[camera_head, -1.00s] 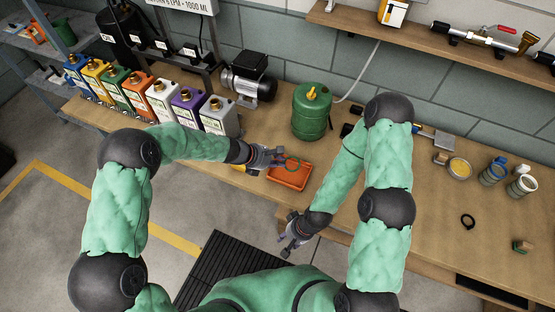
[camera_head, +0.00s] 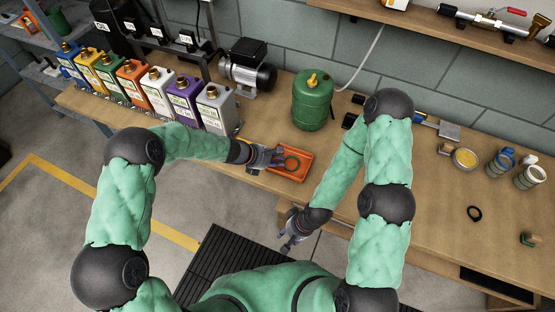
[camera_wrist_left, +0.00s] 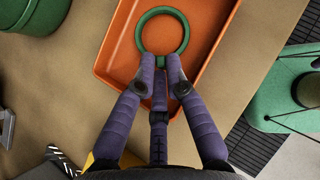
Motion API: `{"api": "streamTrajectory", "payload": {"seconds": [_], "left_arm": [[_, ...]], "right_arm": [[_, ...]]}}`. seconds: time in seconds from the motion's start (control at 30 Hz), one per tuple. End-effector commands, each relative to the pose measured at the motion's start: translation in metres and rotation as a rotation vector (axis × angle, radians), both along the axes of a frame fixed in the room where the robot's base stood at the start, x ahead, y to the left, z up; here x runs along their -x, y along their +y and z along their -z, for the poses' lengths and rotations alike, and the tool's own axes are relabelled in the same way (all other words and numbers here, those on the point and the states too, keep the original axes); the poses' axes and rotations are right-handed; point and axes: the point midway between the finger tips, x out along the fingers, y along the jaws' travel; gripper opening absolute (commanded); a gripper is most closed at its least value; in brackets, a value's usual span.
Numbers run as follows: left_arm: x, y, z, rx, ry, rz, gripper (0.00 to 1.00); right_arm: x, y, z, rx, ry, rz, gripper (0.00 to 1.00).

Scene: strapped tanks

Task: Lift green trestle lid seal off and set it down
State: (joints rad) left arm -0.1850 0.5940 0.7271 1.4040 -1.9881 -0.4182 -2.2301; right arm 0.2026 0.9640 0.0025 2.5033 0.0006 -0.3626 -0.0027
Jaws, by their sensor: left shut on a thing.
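The green seal (camera_wrist_left: 186,36) is a thin ring with a small tab. My left gripper (camera_wrist_left: 161,62) is shut on this tab, and the ring sticks out ahead of the fingertips. In the head view the left gripper (camera_head: 280,157) holds the ring (camera_head: 298,163) over the orange tray (camera_head: 303,174). I cannot tell whether the ring touches the tray floor. The tray (camera_wrist_left: 103,62) looks otherwise empty in the wrist view. My right gripper (camera_head: 287,240) looks open and empty, low in front of the bench.
A green tank (camera_head: 312,102) with a yellow top stands behind the tray. Coloured canisters (camera_head: 158,92) line the bench at left, and a motor (camera_head: 248,68) stands behind. A black ring (camera_head: 474,214) lies at right. Bare bench (camera_head: 420,190) lies between it and my right arm.

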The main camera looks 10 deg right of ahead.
Motion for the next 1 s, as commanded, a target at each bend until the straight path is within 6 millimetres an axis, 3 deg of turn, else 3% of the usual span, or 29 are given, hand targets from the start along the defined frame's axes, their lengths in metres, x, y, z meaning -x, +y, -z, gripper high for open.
{"api": "streamTrajectory", "payload": {"seconds": [0.27, 0.3, 0.37, 0.77, 1.0], "left_arm": [[0.0, 0.0, 0.001, -0.001, 0.0, 0.0, 0.0], [0.0, 0.0, 0.001, -0.001, 0.0, 0.001, 0.24], [0.0, 0.0, 0.001, -0.001, 0.0, 0.0, 0.4], [0.0, 0.003, -0.002, 0.0, -0.001, -0.001, 0.4], [0.004, 0.027, -0.028, 0.001, -0.004, -0.002, 0.4]], "right_arm": [[0.0, 0.0, 0.0, 0.0, 0.0, 0.0, 0.4], [0.0, 0.0, 0.0, 0.0, 0.0, 0.0, 0.4], [0.0, 0.0, 0.0, 0.0, 0.0, 0.0, 0.4], [0.0, 0.0, 0.0, 0.0, 0.0, 0.0, 0.4], [0.0, 0.0, 0.0, 0.0, 0.0, 0.0, 0.4]]}}
